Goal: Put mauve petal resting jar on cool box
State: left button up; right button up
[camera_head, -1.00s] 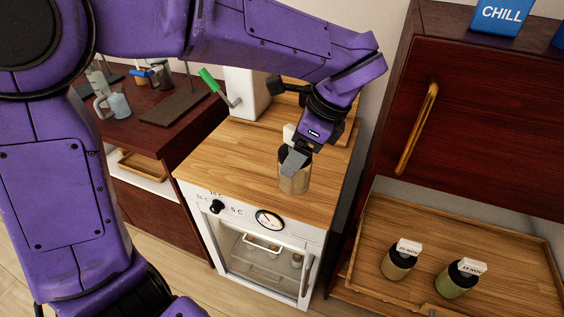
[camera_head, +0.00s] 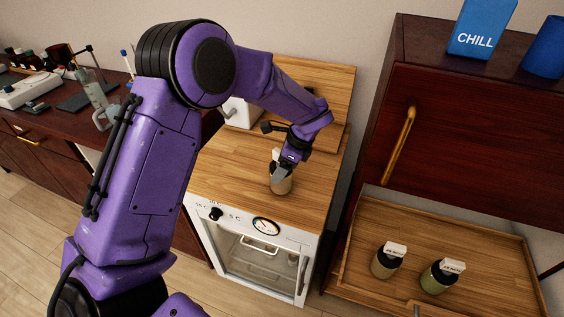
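A small jar (camera_head: 281,185) with tan contents and a white tag is at the wooden top of the white cool box (camera_head: 235,205), near its middle. I cannot tell whether its base touches the top. My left gripper (camera_head: 282,171) reaches down onto the jar's upper part, and its fingers appear closed around the neck. They hide the cap, and the tag cannot be read. No mauve petals can be made out in the jar. The cool box has a dial, a knob and a glass door. My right gripper is not in view.
A wooden tray (camera_head: 352,265) at the right holds two tagged jars, one tan (camera_head: 386,262) and one green (camera_head: 440,276). Above it is a dark red cabinet (camera_head: 465,135) with a blue CHILL box (camera_head: 482,28) on top.

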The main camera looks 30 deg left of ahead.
pick_arm(q)
jog(key=shift+f+b, duration=0.15)
jog(key=shift+b, duration=0.2)
jog(key=o, duration=1.3)
jog(key=shift+o, duration=0.2)
jog(key=shift+r+p, duration=0.25)
jog(key=shift+p, duration=0.05)
jog(key=b+v, duration=0.2)
jog(key=v, duration=1)
